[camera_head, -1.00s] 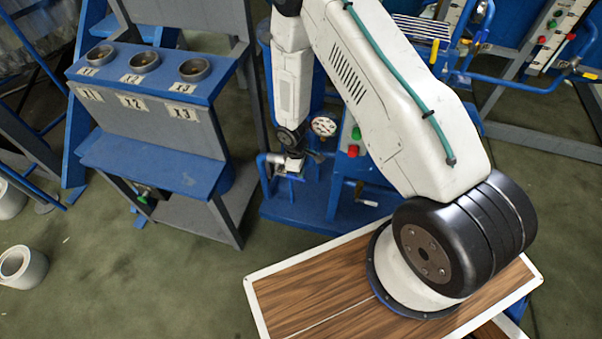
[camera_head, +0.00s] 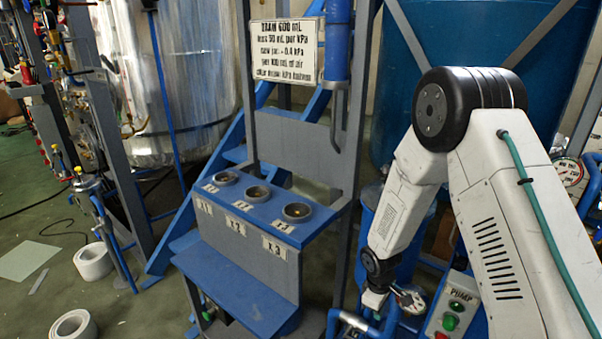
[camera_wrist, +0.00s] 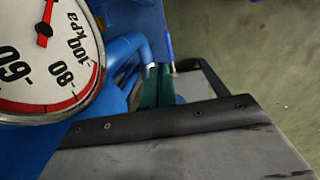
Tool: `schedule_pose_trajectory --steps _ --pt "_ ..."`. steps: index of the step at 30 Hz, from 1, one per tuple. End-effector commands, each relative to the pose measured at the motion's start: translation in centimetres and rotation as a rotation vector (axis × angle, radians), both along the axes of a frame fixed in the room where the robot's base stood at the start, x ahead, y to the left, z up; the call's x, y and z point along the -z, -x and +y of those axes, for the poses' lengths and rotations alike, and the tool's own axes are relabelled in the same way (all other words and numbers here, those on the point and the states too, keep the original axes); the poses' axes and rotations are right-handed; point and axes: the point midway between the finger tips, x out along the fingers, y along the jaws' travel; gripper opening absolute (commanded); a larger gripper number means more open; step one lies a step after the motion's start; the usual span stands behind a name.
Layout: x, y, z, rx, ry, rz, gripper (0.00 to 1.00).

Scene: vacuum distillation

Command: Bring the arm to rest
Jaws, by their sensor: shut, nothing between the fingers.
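My arm rises at the right of the head view, bent at a black joint, with its forearm hanging down. My gripper (camera_head: 374,300) is at its lower end, small and partly hidden, beside a pressure gauge (camera_head: 408,299) and blue pipework above the pump unit. In the wrist view my gripper's grey body fills the bottom, and the gauge (camera_wrist: 45,60) is close at the upper left, its red needle near the top. My gripper is shut and holds nothing that I can see.
A blue stand (camera_head: 262,213) with three round cups labelled X1, X2 and X3 is left of the forearm. A printed sign (camera_head: 286,51) is above it. The pump panel (camera_head: 455,312) has green and red buttons. A blue tank (camera_head: 465,40) stands behind. White rings (camera_head: 93,262) lie on the floor.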

Motion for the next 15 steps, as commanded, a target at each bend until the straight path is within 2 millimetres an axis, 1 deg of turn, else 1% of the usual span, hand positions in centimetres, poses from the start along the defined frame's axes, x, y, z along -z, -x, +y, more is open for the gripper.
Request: schedule_pose_trajectory --steps 1,2,3,5,6,8,9,11,12,14,15 --pt "-2.5 -0.3 0.1 0.004 0.003 -0.019 0.00" --pt "-3.9 -0.4 0.1 0.013 0.007 -0.026 0.00" --pt "-5.9 -0.3 -0.2 0.037 0.011 -0.034 0.00" --pt "-9.0 -0.2 -0.6 0.085 0.015 -0.049 0.00" --pt "-10.9 0.2 -0.9 0.115 0.018 -0.056 0.00" --pt "-13.8 0.7 -1.3 0.163 0.021 -0.070 0.00" --pt "-15.7 1.2 -1.6 0.193 0.022 -0.078 0.00" --pt "-18.4 2.1 -2.0 0.241 0.022 -0.090 0.00" --pt "-20.2 2.8 -2.3 0.272 0.021 -0.098 0.00" --pt "-22.7 4.0 -2.7 0.319 0.019 -0.108 0.00" --pt "-24.4 4.8 -2.9 0.350 0.016 -0.116 0.00"
